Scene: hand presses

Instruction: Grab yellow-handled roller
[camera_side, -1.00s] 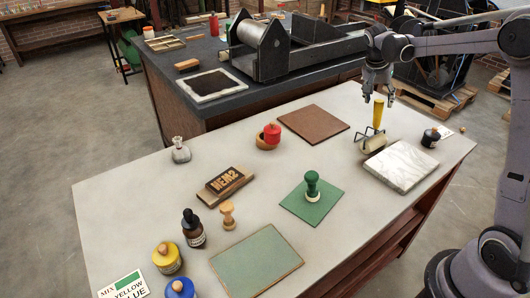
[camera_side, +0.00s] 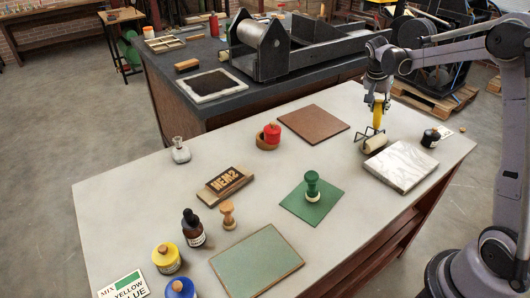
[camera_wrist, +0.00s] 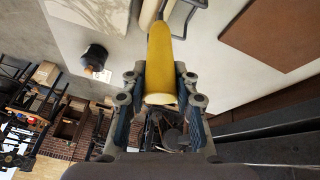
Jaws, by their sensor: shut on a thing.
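The roller has a yellow handle (camera_side: 378,112), a wire frame and a pale cylinder (camera_side: 375,144). It stands handle-up on the light table (camera_side: 130,200), just behind the white marble slab (camera_side: 400,166). My gripper (camera_side: 377,98) comes from above and is shut around the upper part of the handle. In the wrist view the yellow handle (camera_wrist: 161,65) lies between my two fingers (camera_wrist: 161,100). The pale cylinder (camera_wrist: 149,14) and part of the wire frame show beyond it at the top edge.
A dark bottle (camera_side: 430,138) stands right of the roller. A brown board (camera_side: 313,124) lies to its left, and a green stamp (camera_side: 312,185) on a green mat stands nearer the front. Ink bottles and a wooden type block (camera_side: 226,183) are farther left. A dark press (camera_side: 290,50) stands behind.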

